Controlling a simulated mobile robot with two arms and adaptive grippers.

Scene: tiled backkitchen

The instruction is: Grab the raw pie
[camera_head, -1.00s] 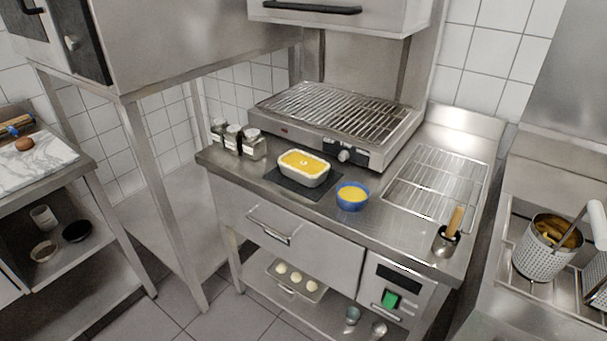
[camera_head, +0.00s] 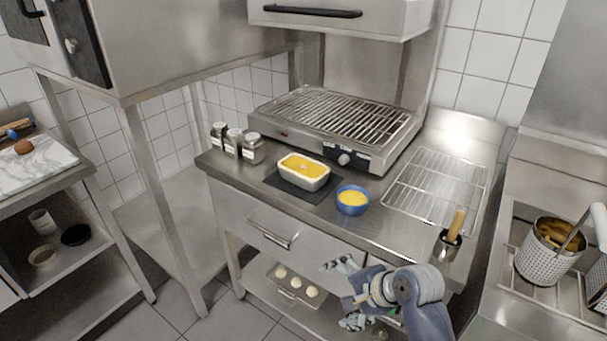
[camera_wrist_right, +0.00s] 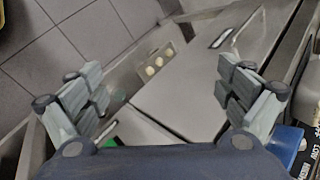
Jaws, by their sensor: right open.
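The raw pie (camera_head: 303,168) is a white rectangular dish with a yellow top. It sits on a dark slate mat (camera_head: 273,182) on the steel counter, in front of the grill. My right gripper (camera_head: 340,292) is open and empty in front of the counter's drawer, below and to the right of the pie and apart from it. In the right wrist view its two spread fingers (camera_wrist_right: 165,90) show with nothing between them. The pie cannot be made out there. My left gripper is not in view.
A blue bowl (camera_head: 352,200) of yellow filling stands right of the pie. Spice jars (camera_head: 235,144) stand to its left and the grill (camera_head: 335,118) behind. A tray with dough balls (camera_head: 296,287) lies below.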

